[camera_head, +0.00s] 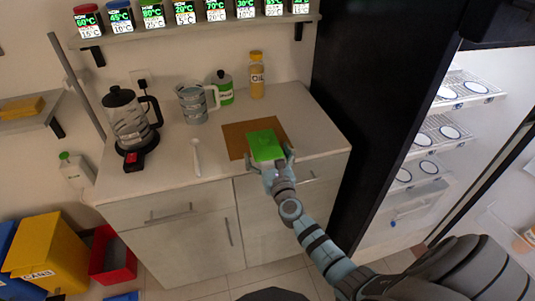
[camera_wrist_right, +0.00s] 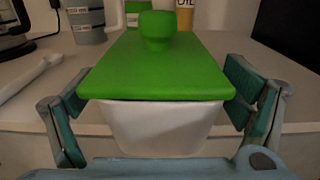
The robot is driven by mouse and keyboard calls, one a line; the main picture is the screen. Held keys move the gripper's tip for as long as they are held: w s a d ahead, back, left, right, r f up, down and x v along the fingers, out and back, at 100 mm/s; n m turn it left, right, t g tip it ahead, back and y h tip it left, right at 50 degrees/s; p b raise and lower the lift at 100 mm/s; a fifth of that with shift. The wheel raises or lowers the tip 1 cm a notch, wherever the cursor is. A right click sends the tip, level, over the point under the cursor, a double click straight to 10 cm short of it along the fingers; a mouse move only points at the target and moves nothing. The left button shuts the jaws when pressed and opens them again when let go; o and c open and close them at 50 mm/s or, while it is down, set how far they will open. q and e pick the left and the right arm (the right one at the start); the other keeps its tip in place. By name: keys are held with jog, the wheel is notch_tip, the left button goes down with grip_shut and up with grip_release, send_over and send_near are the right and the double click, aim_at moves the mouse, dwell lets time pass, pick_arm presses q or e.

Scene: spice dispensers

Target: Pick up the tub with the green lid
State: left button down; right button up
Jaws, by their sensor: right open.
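The tub with the green lid (camera_head: 266,145) stands upright at the front of the counter, on a brown board. In the right wrist view its flat green lid (camera_wrist_right: 155,68) with a round knob sits on a white body (camera_wrist_right: 160,127). My right gripper (camera_head: 270,162) is at the tub's front side. In the right wrist view its fingers (camera_wrist_right: 160,112) are spread open, one on each side of the tub, with gaps between them and the white body. My left gripper is in neither view.
The brown board (camera_head: 235,139) lies under the tub. A white spoon (camera_head: 196,157), a striped pitcher (camera_head: 193,103), a green container (camera_head: 222,88) and an oil bottle (camera_head: 257,77) stand or lie nearby. A kettle (camera_head: 130,120) is at the left. A dark open fridge (camera_head: 375,110) is at the right.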

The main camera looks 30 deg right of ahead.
jog(key=v, duration=1.2)
